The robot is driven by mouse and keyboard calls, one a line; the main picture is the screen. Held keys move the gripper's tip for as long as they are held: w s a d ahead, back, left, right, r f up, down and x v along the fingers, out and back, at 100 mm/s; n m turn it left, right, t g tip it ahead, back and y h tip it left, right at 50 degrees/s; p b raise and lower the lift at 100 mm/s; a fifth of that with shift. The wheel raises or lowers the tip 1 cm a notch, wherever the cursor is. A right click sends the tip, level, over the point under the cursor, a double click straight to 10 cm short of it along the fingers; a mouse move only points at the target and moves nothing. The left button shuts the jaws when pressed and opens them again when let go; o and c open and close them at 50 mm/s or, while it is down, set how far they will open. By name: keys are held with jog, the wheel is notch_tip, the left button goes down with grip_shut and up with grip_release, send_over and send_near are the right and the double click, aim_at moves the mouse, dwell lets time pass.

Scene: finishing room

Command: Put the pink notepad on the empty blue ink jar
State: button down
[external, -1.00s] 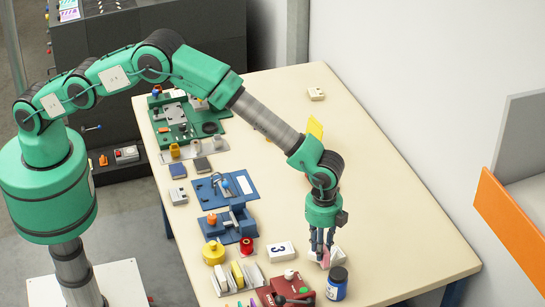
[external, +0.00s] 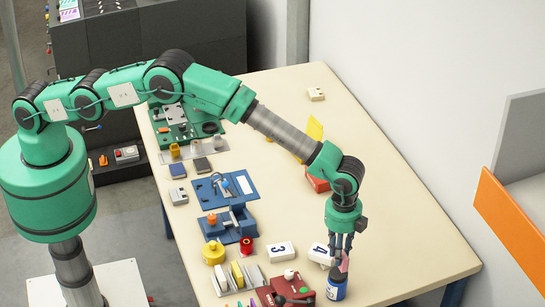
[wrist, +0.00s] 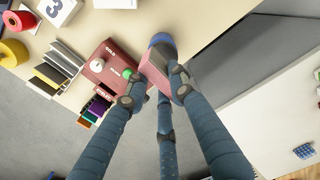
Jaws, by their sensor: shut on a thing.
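My gripper (external: 341,254) is shut on the pink notepad (external: 344,263) near the right front of the table. In the wrist view the notepad (wrist: 156,72) shows between the fingers of my gripper (wrist: 160,85). The blue ink jar (external: 337,290), with a pale label, stands upright on the table right below the gripper. In the wrist view part of the jar (wrist: 163,41) shows beyond the notepad. The notepad overlaps the jar's top in both views, and I cannot tell whether they touch. Fingers partly hide the jar's top.
A dark red box (external: 292,283) with a green knob stands left of the jar. White blocks marked 4 (external: 320,253) and 3 (external: 281,251) lie behind it. A file rack (external: 240,280) and yellow pot (external: 213,252) are further left. The table's right side is clear.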

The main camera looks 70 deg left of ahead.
jog(key=shift+f+p, duration=0.35)
jog(key=shift+f, duration=1.4)
jog(key=shift+f, duration=0.1)
jog(key=c, duration=1.5)
grip_release()
notch_tip(320, 180, up, 12)
jog(key=shift+r+b, duration=0.1)
jog(key=shift+b, duration=0.7)
